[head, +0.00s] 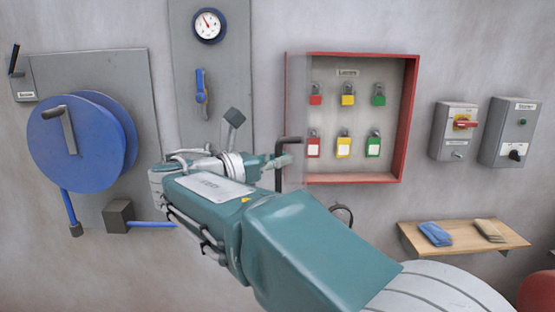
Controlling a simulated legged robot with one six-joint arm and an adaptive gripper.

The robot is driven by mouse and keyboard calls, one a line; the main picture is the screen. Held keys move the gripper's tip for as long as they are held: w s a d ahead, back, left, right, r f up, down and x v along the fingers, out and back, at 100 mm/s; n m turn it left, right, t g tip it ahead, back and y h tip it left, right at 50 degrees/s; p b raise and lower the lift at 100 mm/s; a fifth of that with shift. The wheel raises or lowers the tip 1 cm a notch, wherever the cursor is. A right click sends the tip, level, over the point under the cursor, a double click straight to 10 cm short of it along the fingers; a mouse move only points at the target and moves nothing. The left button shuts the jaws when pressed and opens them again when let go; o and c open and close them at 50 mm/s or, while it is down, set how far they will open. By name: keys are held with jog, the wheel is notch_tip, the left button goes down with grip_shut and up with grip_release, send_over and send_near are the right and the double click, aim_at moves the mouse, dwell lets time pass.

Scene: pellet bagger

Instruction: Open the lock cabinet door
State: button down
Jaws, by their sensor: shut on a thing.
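The lock cabinet (411,115) is a red-framed box on the wall. Red, yellow and green padlocks hang inside in two rows and show plainly. A pale, see-through strip with a thin red edge (287,90) runs down its left side; it looks like the door, but I cannot tell how far it stands open. A dark bent handle (279,180) is at the cabinet's lower left. My gripper (281,161) is at this handle, shut on it, with the fingers partly hidden by the bar.
A blue reel (75,140) and a grey panel with a gauge (208,25) and a blue lever (201,92) are to the left. Switch boxes (455,131) and a wooden shelf (465,237) with cloths are to the right. My arm covers the lower middle.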

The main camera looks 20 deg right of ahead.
jog(key=c, duration=0.6)
grip_release()
jog(key=shift+a, duration=0.1)
jog(key=shift+c, duration=0.2)
jog(key=shift+a, duration=0.1)
jog(key=v, duration=1.2)
